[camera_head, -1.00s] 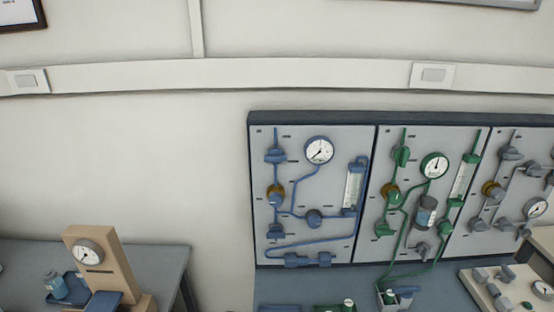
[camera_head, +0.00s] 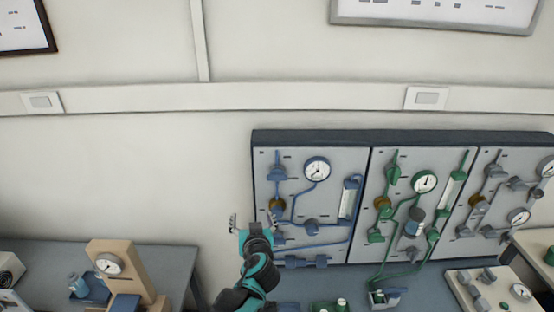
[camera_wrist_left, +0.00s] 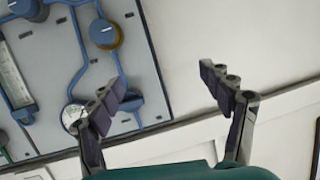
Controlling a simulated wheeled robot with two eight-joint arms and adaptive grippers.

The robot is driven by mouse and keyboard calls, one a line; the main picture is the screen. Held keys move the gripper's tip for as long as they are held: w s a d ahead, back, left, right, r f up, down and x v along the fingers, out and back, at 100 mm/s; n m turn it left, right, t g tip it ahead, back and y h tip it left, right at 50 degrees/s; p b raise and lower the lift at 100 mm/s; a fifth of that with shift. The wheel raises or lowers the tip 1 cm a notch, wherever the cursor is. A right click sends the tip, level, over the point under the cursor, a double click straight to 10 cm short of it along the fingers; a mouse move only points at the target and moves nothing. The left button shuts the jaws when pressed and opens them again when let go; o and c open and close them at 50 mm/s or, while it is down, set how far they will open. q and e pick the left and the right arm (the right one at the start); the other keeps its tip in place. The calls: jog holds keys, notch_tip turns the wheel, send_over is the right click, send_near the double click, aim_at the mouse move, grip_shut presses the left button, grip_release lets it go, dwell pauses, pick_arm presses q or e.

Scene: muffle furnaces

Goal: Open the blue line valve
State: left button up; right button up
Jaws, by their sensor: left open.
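The blue line panel (camera_head: 330,250) is at the left end of the wall board in the head view. It carries a blue upper valve (camera_head: 278,173), a blue knob with a brass collar (camera_head: 277,204), a round gauge (camera_head: 317,169) and a flow tube (camera_head: 347,203). My left gripper (camera_head: 252,220) is open and empty at the panel's lower left edge, partly covering the lower left fitting. In the left wrist view, the collared knob (camera_wrist_left: 103,34) is up and left of the open fingers (camera_wrist_left: 163,79), apart from them. Which part is the line valve, I cannot tell.
A green line panel (camera_head: 400,160) and a grey one (camera_head: 490,240) adjoin on the right. A side table (camera_head: 160,265) with a tan gauge stand (camera_head: 125,268) is at lower left. Bare wall (camera_head: 120,180) lies left of the board.

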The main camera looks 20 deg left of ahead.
aim_at(277, 179)
pick_arm(q)
jog(key=w+d+r+t+h+p, duration=0.1)
jog(key=w+d+r+t+p, duration=0.4)
jog(key=w, duration=0.3)
jog(key=shift+m+g, duration=0.4)
jog(key=x, duration=0.2)
jog(key=p+x, duration=0.1)
jog(key=x, duration=0.4)
jog(key=shift+w+d+p, duration=0.15)
jog(key=shift+d+p, duration=0.1)
jog(key=shift+p, duration=0.05)
jog(key=c, duration=1.2)
